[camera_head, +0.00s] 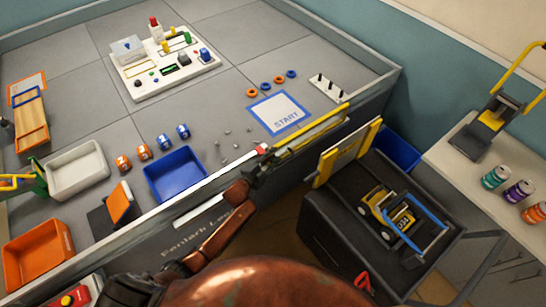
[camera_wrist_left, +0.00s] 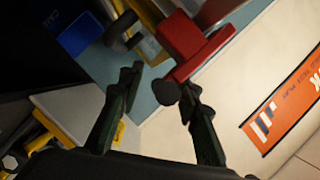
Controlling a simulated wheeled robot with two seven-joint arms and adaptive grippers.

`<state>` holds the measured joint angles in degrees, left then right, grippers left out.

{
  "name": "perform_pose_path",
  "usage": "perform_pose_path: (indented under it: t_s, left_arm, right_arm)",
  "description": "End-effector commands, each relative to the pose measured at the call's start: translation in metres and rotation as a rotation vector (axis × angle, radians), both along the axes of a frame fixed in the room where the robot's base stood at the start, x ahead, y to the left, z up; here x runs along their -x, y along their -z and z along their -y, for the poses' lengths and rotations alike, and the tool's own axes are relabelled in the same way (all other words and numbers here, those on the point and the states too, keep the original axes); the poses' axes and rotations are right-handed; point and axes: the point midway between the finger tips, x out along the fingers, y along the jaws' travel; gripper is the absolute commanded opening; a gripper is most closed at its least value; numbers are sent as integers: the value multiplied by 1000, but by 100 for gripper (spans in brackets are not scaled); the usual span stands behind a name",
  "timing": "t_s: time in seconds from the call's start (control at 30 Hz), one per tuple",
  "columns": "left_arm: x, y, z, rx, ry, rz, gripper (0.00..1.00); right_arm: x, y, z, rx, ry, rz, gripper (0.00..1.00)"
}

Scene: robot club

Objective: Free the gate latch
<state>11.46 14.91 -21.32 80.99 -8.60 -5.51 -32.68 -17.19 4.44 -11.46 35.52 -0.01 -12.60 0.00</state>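The red latch (camera_head: 262,149) sits at the table's front edge, where the white rail meets the yellow gate bar (camera_head: 310,131). In the left wrist view the latch (camera_wrist_left: 190,42) is a red block with a red arm and a round black knob (camera_wrist_left: 166,92). My left gripper (camera_head: 262,168) is right beside the latch at the edge. In its wrist view the fingers (camera_wrist_left: 160,88) are apart, with the knob showing between the tips, closer to the right one. I cannot tell whether they touch. My right gripper is not in view.
Beyond the edge is a dark cart (camera_head: 335,225) with a yellow toy vehicle (camera_head: 388,215) and a yellow-framed panel (camera_head: 347,152). On the table are a blue bin (camera_head: 174,193), small grey pebbles and a START mat (camera_head: 280,112). A shelf with cans (camera_head: 519,190) is at right.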

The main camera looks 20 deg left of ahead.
Motion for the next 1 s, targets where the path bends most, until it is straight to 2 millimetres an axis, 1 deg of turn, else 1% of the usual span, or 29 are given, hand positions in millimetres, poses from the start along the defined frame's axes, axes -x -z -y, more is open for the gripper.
perform_pose_path:
  t_s: [0.2,0.23,0.67,1.0]
  left_arm:
    - [0,0,0,1,0,0,31]
    - [0,0,0,1,0,0,30]
    - [0,0,0,1,-1,-1,0]
    - [0,1,0,2,-1,-2,0]
  right_arm:
    - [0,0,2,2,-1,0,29]
    - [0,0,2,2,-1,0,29]
    - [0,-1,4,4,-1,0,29]
    - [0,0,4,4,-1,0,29]
